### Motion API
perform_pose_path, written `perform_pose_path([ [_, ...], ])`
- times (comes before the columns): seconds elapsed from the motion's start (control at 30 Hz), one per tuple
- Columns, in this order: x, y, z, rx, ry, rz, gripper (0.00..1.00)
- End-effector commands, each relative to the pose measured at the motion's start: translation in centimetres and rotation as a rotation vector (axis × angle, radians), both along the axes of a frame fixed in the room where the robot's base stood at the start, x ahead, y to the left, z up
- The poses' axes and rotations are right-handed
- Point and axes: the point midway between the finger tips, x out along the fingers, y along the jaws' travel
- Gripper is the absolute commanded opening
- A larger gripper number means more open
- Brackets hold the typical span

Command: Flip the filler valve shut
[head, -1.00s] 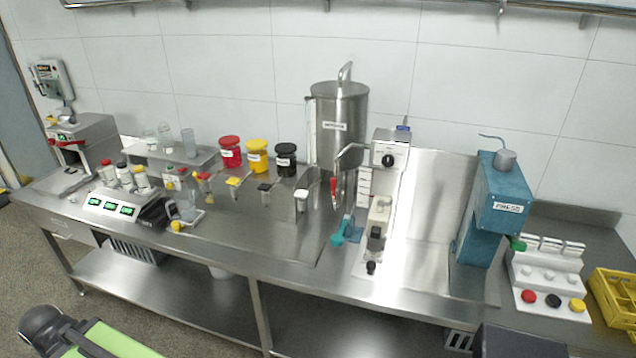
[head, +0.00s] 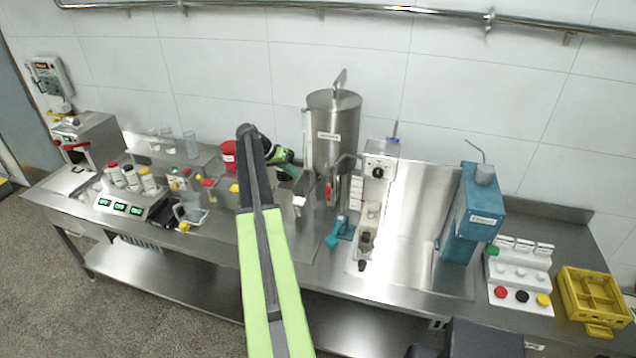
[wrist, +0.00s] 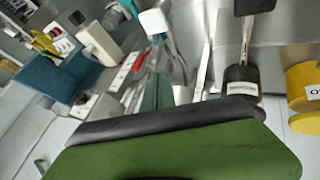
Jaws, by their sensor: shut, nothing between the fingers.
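The filler valve, a tap with a red lever (head: 328,192), sits low on the front of the steel tank (head: 332,125). Its red lever hangs roughly downward. A red lever-like part (wrist: 140,62) also shows in the wrist view, beyond the fingers, though the picture is crowded there. My gripper (head: 294,171) is shut and empty, in front of the jars and to the left of the valve, apart from it. In the wrist view the dark green fingers (wrist: 158,92) are together. My forearm and gripper cover the yellow and black jars in the head view.
A small white-topped post (head: 299,201) stands between my gripper and the valve. The white filler unit (head: 380,150) and a teal tool (head: 335,235) are to the right. In the wrist view the black jar (wrist: 242,78) and yellow jar (wrist: 305,85) are close on the right.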

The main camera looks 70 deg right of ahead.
Motion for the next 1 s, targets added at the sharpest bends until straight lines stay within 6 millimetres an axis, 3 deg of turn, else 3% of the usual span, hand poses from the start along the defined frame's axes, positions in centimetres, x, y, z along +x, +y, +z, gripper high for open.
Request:
perform_pose_path([
  [0.37,-0.5,-0.3,-0.5,-0.002,0.0,-0.006,0.0],
  [0.87,-4.9,-4.2,-8.8,-0.001,0.0,-0.007,0.0],
  [1.0,-7.2,-4.3,-7.8,-0.002,0.0,-0.008,0.0],
])
